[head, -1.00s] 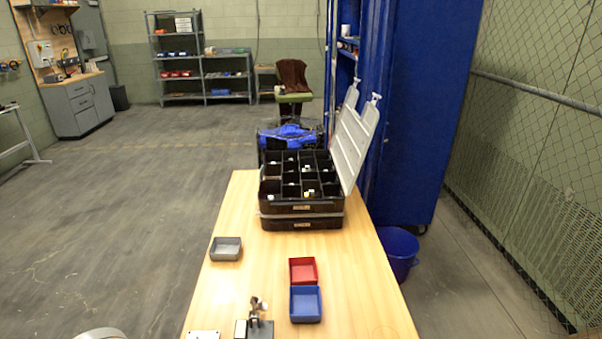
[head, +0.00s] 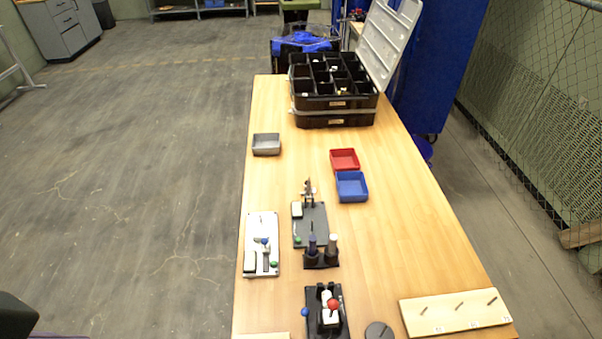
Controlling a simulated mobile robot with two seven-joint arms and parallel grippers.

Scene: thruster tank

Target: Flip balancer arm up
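Several small mechanism boards stand on the wooden table. A dark grey board (head: 314,228) carries a small upright bracket-like piece (head: 308,190) at its far end and a white block at its left. A white board (head: 262,228) with a blue knob and a green knob lies to its left. A black device (head: 327,318) with a red ball and a blue ball is at the near edge of the picture. I cannot tell for certain which part is the balancer arm. Neither gripper shows; a dark rounded shape at the bottom left may be part of my arm.
A black compartment case (head: 333,118) with its lid raised stands at the far end. A grey tray (head: 266,145), a red tray (head: 344,159) and a blue tray (head: 351,187) lie nearer. A wooden board with pegs (head: 456,312) is at the near right. The table's right middle is clear.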

